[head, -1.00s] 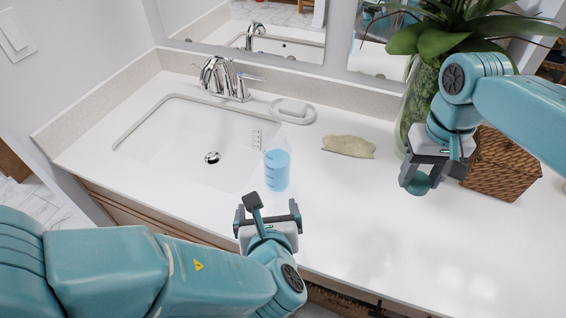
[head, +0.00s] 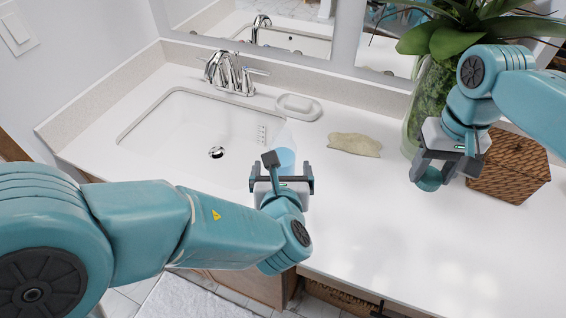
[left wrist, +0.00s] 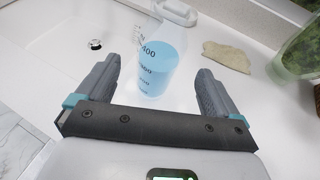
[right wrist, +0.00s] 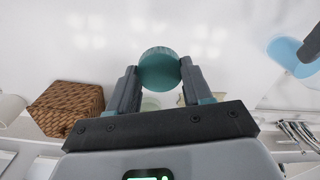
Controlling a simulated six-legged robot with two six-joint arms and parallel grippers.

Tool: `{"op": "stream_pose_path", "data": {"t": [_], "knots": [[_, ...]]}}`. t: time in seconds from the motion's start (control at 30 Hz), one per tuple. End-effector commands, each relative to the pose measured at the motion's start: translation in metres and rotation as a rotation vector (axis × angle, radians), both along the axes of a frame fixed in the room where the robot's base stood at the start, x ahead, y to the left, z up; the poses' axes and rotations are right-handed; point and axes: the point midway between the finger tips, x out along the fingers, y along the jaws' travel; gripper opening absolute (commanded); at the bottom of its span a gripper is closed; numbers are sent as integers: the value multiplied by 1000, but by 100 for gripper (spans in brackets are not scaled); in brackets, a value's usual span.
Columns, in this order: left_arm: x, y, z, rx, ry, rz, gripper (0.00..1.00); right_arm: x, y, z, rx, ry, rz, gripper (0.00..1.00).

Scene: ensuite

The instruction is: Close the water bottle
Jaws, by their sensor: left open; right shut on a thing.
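The water bottle (head: 284,150) stands upright on the white counter beside the sink. It is clear with blue water and has no cap on it; the left wrist view shows it with volume marks (left wrist: 155,72). My left gripper (head: 282,178) is open just in front of the bottle, its fingers (left wrist: 150,90) on either side of the bottle's near part in that view. It partly hides the bottle in the head view. My right gripper (head: 434,172) is shut on a round teal cap (right wrist: 159,69), held above the counter at the right. The cap also shows in the head view (head: 430,181).
A soap dish (head: 298,107) and a beige cloth-like piece (head: 354,144) lie behind the bottle. A wicker box (head: 512,170) and a plant in a glass vase (head: 414,115) stand at the right. The sink (head: 195,130) is at the left. The front right counter is clear.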

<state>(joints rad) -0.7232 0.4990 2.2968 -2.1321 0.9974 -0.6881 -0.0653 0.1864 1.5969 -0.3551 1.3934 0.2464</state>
Motion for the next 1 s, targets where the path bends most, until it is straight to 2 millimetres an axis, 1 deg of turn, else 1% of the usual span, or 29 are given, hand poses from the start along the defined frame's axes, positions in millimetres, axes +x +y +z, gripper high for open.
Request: {"op": "stream_pose_path", "data": {"t": [0.03,0.1,0.2,0.57,0.67,0.77,0.9,1.0], "knots": [[9,1,1,0,2,3,95,0,0,4,0,1,0,17],[19,0,1,0,1,1,95,1,0,5,0,1,0,17],[26,0,0,1,1,0,95,1,0,6,0,1,-1,17],[30,0,0,0,0,0,95,2,0,6,0,0,-1,17],[41,0,1,0,1,1,95,2,0,10,0,0,-1,17],[59,1,1,1,1,2,95,2,0,16,0,0,-1,17],[78,0,-8,1,2,0,95,2,0,17,0,0,-1,17],[85,0,-11,0,1,0,95,2,0,18,0,0,-1,17]]}}
